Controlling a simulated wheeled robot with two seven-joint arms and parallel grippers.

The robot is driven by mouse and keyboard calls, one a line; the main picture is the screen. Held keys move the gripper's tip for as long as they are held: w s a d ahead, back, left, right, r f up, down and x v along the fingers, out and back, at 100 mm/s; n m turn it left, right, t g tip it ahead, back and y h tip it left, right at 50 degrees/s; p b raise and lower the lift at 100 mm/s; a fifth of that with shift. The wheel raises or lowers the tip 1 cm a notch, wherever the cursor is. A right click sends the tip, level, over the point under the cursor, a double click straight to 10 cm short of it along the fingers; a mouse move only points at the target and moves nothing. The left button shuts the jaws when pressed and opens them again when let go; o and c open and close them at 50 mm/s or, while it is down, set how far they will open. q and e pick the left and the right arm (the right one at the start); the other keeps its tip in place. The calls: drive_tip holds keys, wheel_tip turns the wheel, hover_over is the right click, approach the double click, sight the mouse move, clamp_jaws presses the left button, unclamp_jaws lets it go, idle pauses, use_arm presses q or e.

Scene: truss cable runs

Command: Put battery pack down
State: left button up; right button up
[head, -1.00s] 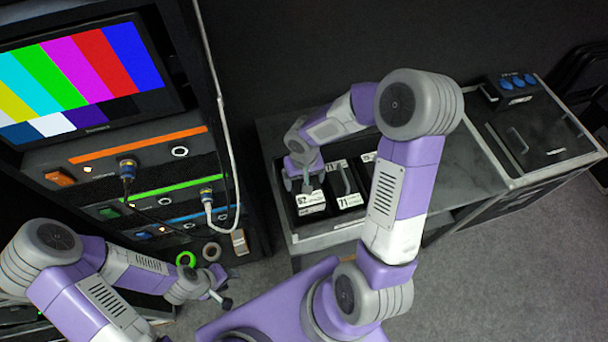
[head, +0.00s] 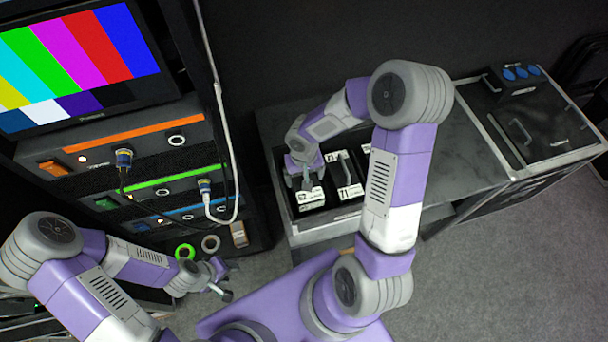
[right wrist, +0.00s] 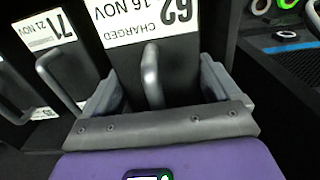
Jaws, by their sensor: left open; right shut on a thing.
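The battery pack (right wrist: 181,52) is dark with a white label reading 62, CHARGED, 16 NOV, and has a grey handle. In the right wrist view my right gripper (right wrist: 160,88) is shut on it, with the handle between the fingers. In the head view my right gripper (head: 302,181) is over the left end of a black case (head: 283,192), and the pack's white label (head: 311,198) shows just below it. Whether the pack rests on the case floor cannot be told. My left gripper (head: 226,282) is open and empty near the floor by the rack.
Another pack labelled 71 (right wrist: 60,60) stands beside the held one, and more packs sit further right in the case. The grey bench top (head: 455,165) is clear to the right. A rack with a colour-bar screen (head: 75,68) and hanging cables stands on the left.

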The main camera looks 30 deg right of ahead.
drive_tip(key=shift+f, duration=0.15)
drive_tip(key=o, duration=1.7)
drive_tip(key=shift+o, duration=0.2)
drive_tip(key=shift+r+p, duration=0.4)
wheel_tip(320, 180, up, 11)
drive_tip(key=p, duration=0.2)
drive_tip(key=shift+p, duration=0.3)
drive_tip(key=shift+r, duration=0.7)
drive_tip(key=shift+s, duration=0.1)
